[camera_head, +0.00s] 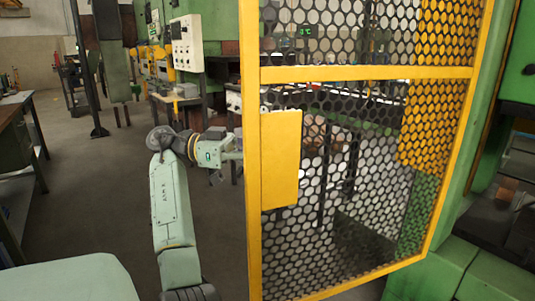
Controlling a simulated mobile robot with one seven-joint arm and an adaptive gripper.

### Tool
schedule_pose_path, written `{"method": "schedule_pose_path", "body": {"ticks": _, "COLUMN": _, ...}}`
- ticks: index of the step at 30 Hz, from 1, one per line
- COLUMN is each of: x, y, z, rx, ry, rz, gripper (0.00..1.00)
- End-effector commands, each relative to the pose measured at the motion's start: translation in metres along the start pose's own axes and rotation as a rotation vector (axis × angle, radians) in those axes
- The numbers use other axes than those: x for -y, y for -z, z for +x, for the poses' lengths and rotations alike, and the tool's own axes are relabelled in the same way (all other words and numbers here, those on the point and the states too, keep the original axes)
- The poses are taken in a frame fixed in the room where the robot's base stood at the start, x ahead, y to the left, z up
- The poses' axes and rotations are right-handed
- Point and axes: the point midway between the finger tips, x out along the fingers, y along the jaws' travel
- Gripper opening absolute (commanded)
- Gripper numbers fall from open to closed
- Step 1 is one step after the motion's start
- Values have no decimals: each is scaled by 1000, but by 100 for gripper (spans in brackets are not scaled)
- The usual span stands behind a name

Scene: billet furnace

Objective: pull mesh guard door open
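The mesh guard door (345,73) has a yellow frame with dark perforated mesh. It fills the middle and right of the view. Its left upright is nearer to me than its right side, which meets the green machine. A yellow plate (281,158) is fixed at its left edge, at mid height. My arm rises at the left of the door. My gripper (232,152) is at the left upright, level with the plate. Its fingertips are hidden at or behind the upright, so I cannot tell whether they are open or touch a handle.
The green machine (482,275) stands at the right. A control box (187,43) and machinery with benches stand behind my arm. A workbench (15,135) is at the far left, with a dark post (86,75) beyond it. Grey floor (90,185) between is clear.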

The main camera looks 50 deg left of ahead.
Motion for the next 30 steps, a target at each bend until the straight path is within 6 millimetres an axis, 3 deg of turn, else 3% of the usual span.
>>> {"method": "schedule_pose_path", "body": {"ticks": 8, "x": 0, "y": 0, "z": 0, "rx": -1, "ry": 0, "rz": -1, "gripper": 0}}
{"method": "schedule_pose_path", "body": {"ticks": 9, "x": 0, "y": 0, "z": 0, "rx": -1, "ry": 0, "rz": -2, "gripper": 13}}
{"method": "schedule_pose_path", "body": {"ticks": 18, "x": 0, "y": 0, "z": 0, "rx": 0, "ry": 0, "rz": -1, "gripper": 33}}
{"method": "schedule_pose_path", "body": {"ticks": 30, "x": 0, "y": 6, "z": 0, "rx": 0, "ry": 0, "rz": 0, "gripper": 33}}
